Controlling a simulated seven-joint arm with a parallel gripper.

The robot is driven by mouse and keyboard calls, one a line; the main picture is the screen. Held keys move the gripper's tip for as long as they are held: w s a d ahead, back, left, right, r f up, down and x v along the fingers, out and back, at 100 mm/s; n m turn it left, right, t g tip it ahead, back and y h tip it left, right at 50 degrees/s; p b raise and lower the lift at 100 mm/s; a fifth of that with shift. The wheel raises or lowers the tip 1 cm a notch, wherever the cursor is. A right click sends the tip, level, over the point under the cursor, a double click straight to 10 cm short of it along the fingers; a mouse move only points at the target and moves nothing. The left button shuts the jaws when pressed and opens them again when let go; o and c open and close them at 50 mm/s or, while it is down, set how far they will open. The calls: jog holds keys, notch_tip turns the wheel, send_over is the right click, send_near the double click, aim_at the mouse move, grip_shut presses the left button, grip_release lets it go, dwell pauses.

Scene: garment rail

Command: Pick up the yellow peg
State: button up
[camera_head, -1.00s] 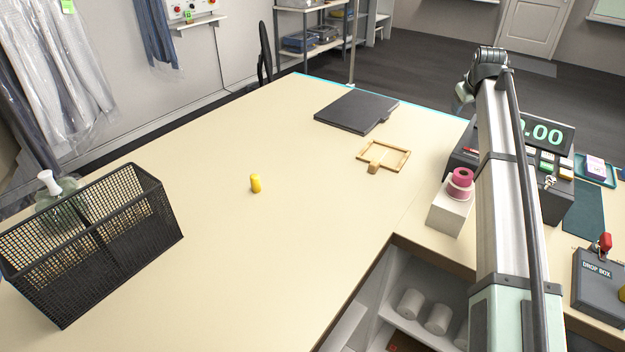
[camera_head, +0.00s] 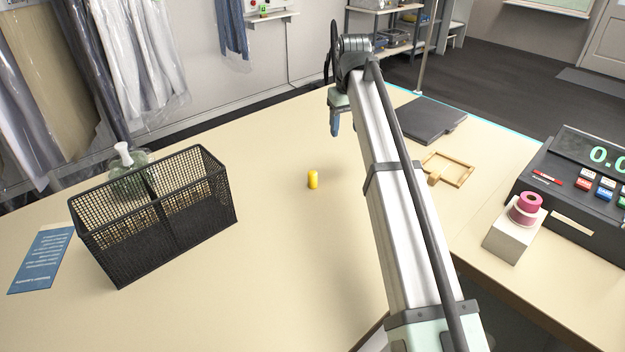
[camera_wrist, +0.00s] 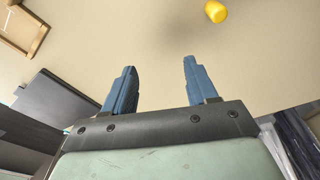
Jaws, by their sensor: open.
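The yellow peg (camera_head: 313,179) stands on the cream counter (camera_head: 270,250), to the right of the black mesh basket. It also shows near the top of the wrist view (camera_wrist: 215,11), ahead of my fingertips and a little right of centre. My gripper (camera_head: 335,124) is above the counter, behind and slightly right of the peg in the head view, and apart from it. In the wrist view, the two blue fingers of my gripper (camera_wrist: 161,68) are spread with nothing between them.
A black mesh basket (camera_head: 160,215) stands on the left, with a spray bottle (camera_head: 125,160) behind it. A dark folder (camera_head: 425,120), a wooden frame (camera_head: 450,168) and a pink roll (camera_head: 524,207) on a white block lie right. The counter around the peg is clear.

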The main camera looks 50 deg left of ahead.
jog(key=h, duration=0.1)
send_over(312, 171)
jog(key=shift+n+g, duration=0.3)
jog(key=shift+g, duration=0.1)
notch_tip(312, 171, down, 14)
jog(key=shift+f, duration=0.15)
jog(key=shift+c, duration=0.3)
grip_shut()
dwell(0.4)
